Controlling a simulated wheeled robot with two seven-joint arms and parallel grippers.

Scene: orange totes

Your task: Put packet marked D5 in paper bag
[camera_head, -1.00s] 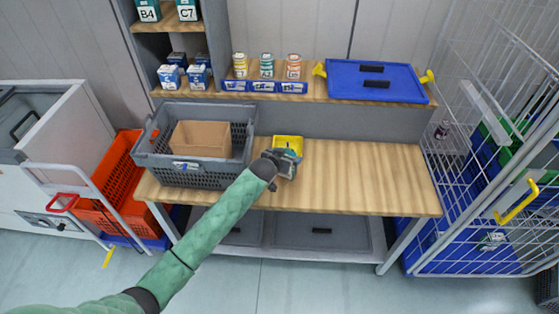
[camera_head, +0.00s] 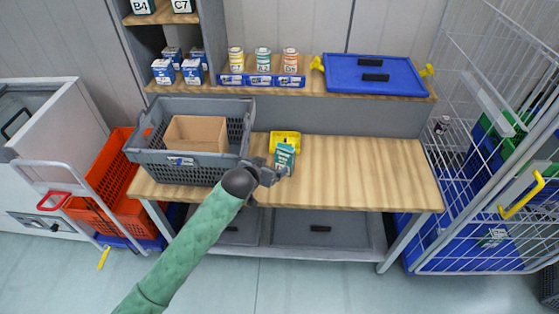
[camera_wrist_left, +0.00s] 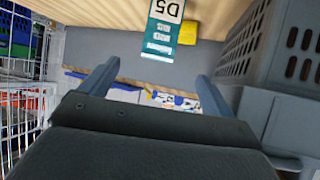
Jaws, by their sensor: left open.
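The packet marked D5 (camera_head: 284,156) is teal and white and stands at the yellow tray on the wooden bench. In the left wrist view the packet (camera_wrist_left: 164,28) shows its D5 label, beyond the fingertips and roughly between them. My left gripper (camera_head: 279,170) is open and empty, just in front of the packet; both fingers also show in the left wrist view (camera_wrist_left: 155,72). The brown paper bag (camera_head: 196,133) sits open inside the grey crate, left of the gripper. My right gripper is not in view.
The grey crate (camera_head: 148,155) stands on the bench's left end. A yellow tray (camera_head: 285,138) is behind the packet. The bench (camera_head: 365,175) is clear on the right. A wire cage (camera_head: 500,150) stands at right.

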